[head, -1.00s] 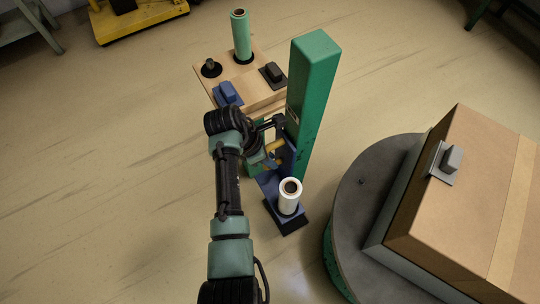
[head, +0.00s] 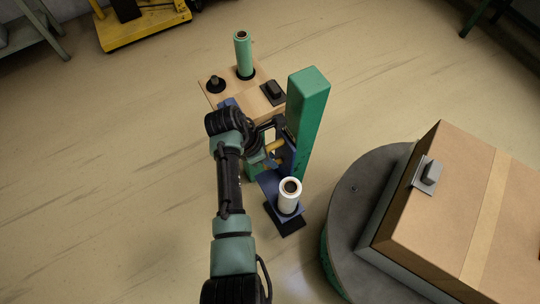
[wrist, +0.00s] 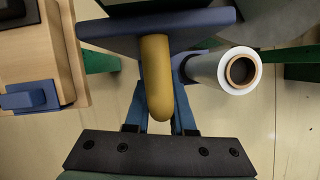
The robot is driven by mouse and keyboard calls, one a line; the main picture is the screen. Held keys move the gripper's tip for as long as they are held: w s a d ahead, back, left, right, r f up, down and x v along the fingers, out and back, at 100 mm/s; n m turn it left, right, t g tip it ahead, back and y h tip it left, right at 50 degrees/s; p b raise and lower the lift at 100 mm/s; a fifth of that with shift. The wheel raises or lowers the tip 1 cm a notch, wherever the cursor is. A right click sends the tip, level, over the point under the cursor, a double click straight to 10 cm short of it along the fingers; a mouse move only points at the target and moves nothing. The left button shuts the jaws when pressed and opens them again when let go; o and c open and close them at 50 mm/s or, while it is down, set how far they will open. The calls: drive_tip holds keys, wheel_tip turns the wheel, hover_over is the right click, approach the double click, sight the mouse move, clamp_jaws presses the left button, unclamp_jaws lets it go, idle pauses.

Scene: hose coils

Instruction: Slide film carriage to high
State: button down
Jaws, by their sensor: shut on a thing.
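The film carriage (head: 270,183) is a dark blue bracket on the green mast (head: 308,110). It carries an upright white film roll (head: 289,197), which also shows in the wrist view (wrist: 205,70). A yellow handle (wrist: 156,75) sticks out from the carriage towards me. My gripper (wrist: 159,112) is shut on this handle, with one blue finger on each side of it. In the head view my gripper (head: 268,148) is at the mast's left side, partly hidden by my arm. The carriage sits some way below the mast top.
A wooden-topped table (head: 250,102) with a green roll (head: 243,55) and a dark block (head: 273,91) stands behind the mast. A round turntable (head: 365,190) with a large carton (head: 455,215) is at right. Floor at left is clear.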

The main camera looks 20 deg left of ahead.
drive_tip(key=shift+w+r, duration=0.25)
drive_tip(key=shift+r, duration=0.25)
drive_tip(key=c, duration=1.2)
unclamp_jaws()
drive_tip(key=o, duration=0.4)
drive_tip(key=shift+s, duration=0.15)
drive_tip(key=shift+o, duration=0.2)
drive_tip(key=shift+f, duration=0.1)
drive_tip(key=v, duration=1.3)
drive_tip(key=shift+p, duration=0.4)
drive_tip(key=shift+s, duration=0.1)
